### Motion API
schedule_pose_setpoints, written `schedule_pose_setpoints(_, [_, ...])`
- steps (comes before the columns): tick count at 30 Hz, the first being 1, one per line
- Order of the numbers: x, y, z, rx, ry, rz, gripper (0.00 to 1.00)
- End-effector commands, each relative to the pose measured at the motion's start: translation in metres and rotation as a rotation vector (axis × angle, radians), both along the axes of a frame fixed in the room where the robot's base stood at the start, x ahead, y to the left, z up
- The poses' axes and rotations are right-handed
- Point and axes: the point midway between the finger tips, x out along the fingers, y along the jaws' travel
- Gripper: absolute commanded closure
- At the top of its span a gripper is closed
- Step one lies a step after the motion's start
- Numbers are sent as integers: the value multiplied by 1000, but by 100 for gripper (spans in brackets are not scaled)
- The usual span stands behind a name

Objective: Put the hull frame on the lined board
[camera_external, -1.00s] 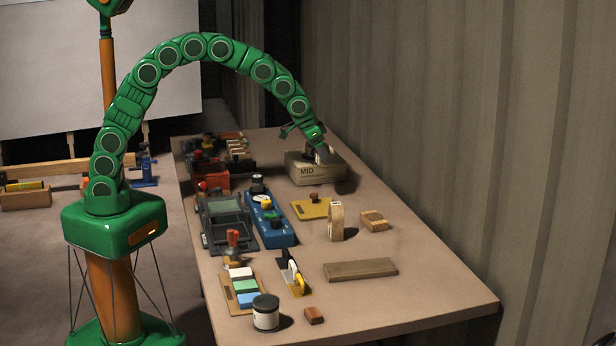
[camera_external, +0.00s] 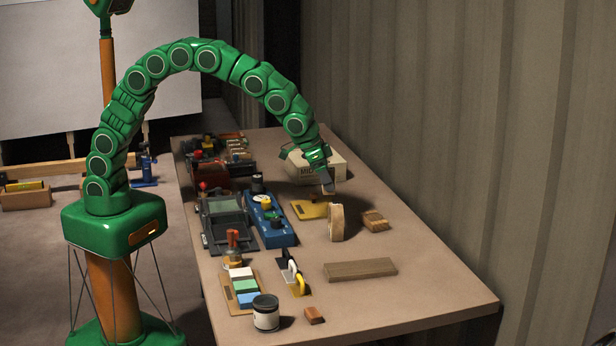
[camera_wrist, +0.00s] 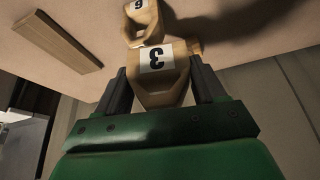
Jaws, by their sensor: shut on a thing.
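A pale wooden hull frame (camera_wrist: 160,97) with a white number label, an upside-down 3, is between the two fingers of my gripper (camera_wrist: 160,82). There I cannot tell the held frame from that ring. In the wrist view a second labelled frame (camera_wrist: 141,30) stands beyond the held one. A flat brown wooden board (camera_external: 360,269) lies nearer the front; it also shows in the wrist view (camera_wrist: 58,40). Lines on it cannot be made out.
A small wooden block (camera_external: 374,221) lies right of the ring. A yellow board (camera_external: 308,211), a blue case (camera_external: 271,228) and a box marked MID (camera_external: 335,164) are close by. A jar (camera_external: 266,313) stands in front. The table's right front is clear.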

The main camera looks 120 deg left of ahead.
Motion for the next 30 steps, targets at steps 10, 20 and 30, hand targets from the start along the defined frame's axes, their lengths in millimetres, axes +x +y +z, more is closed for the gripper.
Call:
schedule_pose_setpoints(10, [37, -121, 6, 1, -1, -112, 63])
schedule_pose_setpoints(20, [47, -175, 7, 0, 1, -158, 63])
schedule_pose_setpoints(30, [76, -175, -6, -1, 0, -160, 63])
